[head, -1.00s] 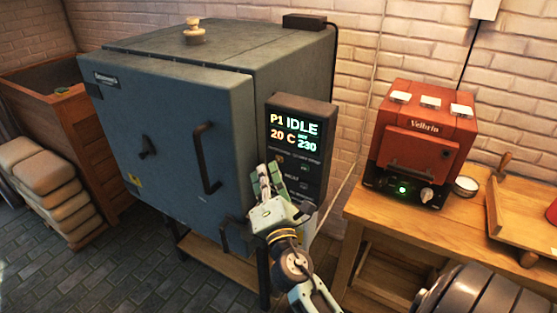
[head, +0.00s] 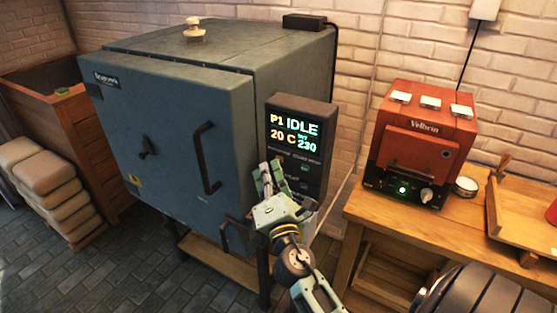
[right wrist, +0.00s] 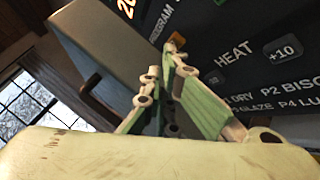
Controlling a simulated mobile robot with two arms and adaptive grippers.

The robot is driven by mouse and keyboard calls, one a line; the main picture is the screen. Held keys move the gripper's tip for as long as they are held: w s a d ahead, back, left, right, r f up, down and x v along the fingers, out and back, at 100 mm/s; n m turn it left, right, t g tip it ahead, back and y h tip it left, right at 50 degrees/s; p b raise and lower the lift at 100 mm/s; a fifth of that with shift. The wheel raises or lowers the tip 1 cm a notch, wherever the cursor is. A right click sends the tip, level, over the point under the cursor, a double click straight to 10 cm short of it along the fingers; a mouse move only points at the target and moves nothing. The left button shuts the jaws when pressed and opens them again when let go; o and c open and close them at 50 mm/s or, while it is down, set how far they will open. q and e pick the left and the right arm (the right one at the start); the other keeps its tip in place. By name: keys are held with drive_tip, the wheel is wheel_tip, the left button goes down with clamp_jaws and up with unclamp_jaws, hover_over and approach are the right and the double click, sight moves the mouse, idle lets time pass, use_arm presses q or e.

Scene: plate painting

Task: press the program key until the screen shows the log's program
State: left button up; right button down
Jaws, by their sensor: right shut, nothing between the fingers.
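The kiln's control panel (head: 313,140) is a dark box on the right side of the blue-grey kiln. Its lit screen (head: 294,130) reads P1 IDLE, 20 C, SET 230. My right gripper (head: 270,167) is shut and empty in front of the panel's left side, below the screen. No log is in view. My left gripper is not in view.
The panel also has a HEAT label and a +10 key (right wrist: 282,50), above a printed program list naming P2 and P4. The kiln door (head: 175,140) is shut. A red Velbrin machine (head: 420,140) stands on the wooden table (head: 455,225) at right. Stacked bags (head: 50,190) lie at left.

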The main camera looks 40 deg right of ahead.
drive_tip(key=shift+d, duration=0.2)
idle(0.3)
drive_tip(key=shift+a, duration=0.15)
drive_tip(key=shift+s+a, duration=0.25)
drive_tip(key=shift+a, duration=0.35)
drive_tip(key=shift+d, duration=0.15)
drive_tip(key=shift+w+d, duration=0.2)
drive_tip(key=shift+d, duration=0.05)
drive_tip(key=shift+w+d, duration=0.15)
drive_tip(key=shift+d, duration=0.2)
idle(0.9)
drive_tip(key=shift+a, duration=0.15)
drive_tip(key=shift+s+a+b, duration=0.3)
drive_tip(key=shift+s+a, duration=0.05)
drive_tip(key=shift+a, duration=0.25)
